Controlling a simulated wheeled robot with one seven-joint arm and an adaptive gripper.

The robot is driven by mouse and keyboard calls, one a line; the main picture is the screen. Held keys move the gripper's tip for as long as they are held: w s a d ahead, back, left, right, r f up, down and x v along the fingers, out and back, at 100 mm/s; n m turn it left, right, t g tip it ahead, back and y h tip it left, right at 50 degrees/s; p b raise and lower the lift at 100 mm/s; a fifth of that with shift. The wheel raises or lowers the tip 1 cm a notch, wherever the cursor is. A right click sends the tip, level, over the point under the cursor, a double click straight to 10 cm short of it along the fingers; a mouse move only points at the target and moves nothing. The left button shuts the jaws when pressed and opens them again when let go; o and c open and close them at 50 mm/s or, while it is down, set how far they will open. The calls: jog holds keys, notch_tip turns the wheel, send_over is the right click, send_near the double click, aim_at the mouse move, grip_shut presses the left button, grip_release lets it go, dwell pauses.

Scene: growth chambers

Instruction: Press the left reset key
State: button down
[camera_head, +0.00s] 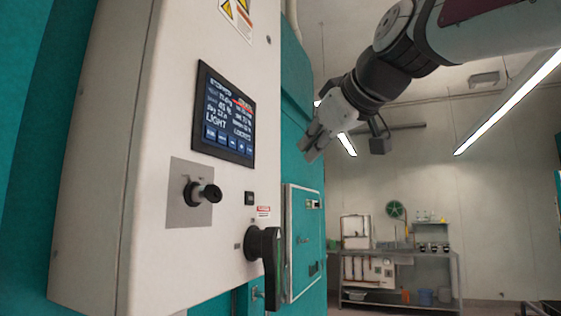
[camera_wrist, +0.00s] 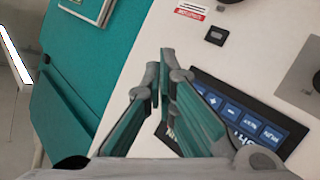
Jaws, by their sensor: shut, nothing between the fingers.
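A white control cabinet front (camera_head: 115,150) carries a dark touch screen (camera_head: 224,117) with a row of blue keys (camera_head: 225,140) along its bottom edge. The small key labels are hard to read, and I cannot tell which one is a reset key. In the wrist view the blue keys (camera_wrist: 237,116) lie right of the fingers, and the fingers hide part of the screen (camera_wrist: 290,140). A small black button (camera_head: 249,198) sits below the screen; it also shows in the wrist view (camera_wrist: 215,36). My gripper (camera_head: 309,150) is shut and empty, right of the screen, apart from the panel.
A key switch (camera_head: 202,194) and a black rotary handle (camera_head: 266,252) stick out below the screen. A teal cabinet side (camera_head: 295,95) with a grey-framed panel (camera_head: 302,240) lies beyond. A metal bench (camera_head: 400,272) stands far back. Open room lies right of the cabinet.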

aim_at(249, 150)
jog(key=w+a+p, duration=0.3)
jog(key=a+p, duration=0.2)
jog(key=a, duration=0.3)
jog(key=shift+a+p, duration=0.15)
jog(key=shift+p, duration=0.15)
jog(key=shift+a, duration=0.15)
dwell(1.4)
jog(key=shift+w+a+p, duration=0.1)
jog(key=shift+a+p, duration=0.15)
jog(key=shift+p, duration=0.05)
jog(key=shift+w+a, duration=0.1)
jog(key=shift+a, duration=0.2)
dwell(0.6)
dwell(0.3)
jog(key=shift+s+d+b, duration=0.25)
jog(key=shift+d+b, duration=0.2)
jog(key=shift+d, duration=0.3)
